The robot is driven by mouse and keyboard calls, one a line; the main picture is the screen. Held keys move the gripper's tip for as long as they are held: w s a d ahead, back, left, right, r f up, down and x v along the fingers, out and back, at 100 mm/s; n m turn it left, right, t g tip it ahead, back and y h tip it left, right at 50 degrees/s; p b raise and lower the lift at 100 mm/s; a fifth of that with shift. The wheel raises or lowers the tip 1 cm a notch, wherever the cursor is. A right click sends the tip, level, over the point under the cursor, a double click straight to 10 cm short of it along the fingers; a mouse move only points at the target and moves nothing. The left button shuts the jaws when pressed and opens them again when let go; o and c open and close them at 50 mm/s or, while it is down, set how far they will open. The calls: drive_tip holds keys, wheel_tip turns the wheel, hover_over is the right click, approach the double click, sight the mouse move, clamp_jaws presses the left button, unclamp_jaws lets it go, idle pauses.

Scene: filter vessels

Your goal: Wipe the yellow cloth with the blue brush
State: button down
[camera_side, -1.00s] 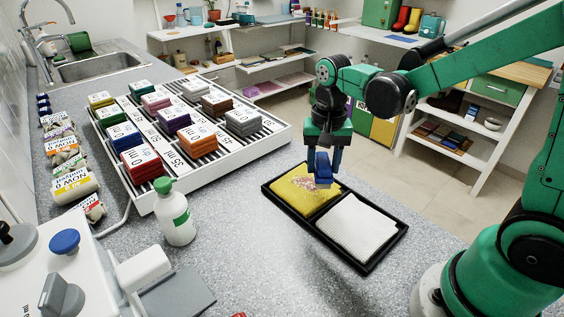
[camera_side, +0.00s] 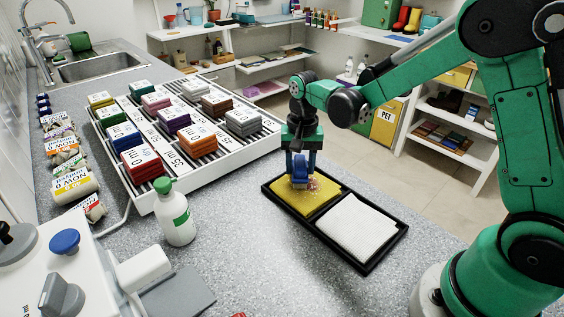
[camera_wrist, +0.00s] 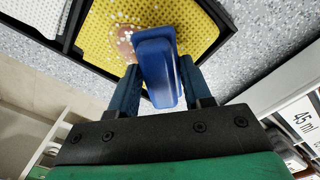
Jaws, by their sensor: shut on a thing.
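The yellow cloth (camera_side: 310,203) lies flat in one half of a black tray (camera_side: 321,264). It also shows in the wrist view (camera_wrist: 196,25). A patch of light crumbs (camera_side: 314,184) and a brownish spot (camera_wrist: 126,42) are on it. My gripper (camera_side: 300,170) is shut on the blue brush (camera_wrist: 157,67) and points down over the cloth. The brush (camera_side: 299,181) is at the far left part of the cloth, beside the crumbs. Its underside is hidden, so I cannot tell whether it touches the cloth.
A white textured cloth (camera_side: 356,228) fills the tray's other half. A white rack (camera_side: 188,177) with stacks of coloured pads stands to the left. The grey counter in front of the tray is clear.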

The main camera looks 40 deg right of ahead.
drive_tip(key=shift+w, duration=0.8)
drive_tip(key=shift+s, duration=3.45)
drive_tip(key=shift+s+r, duration=0.15)
drive_tip(key=shift+s, duration=0.1)
wheel_tip(320, 180, up, 8)
drive_tip(key=shift+f, duration=0.3)
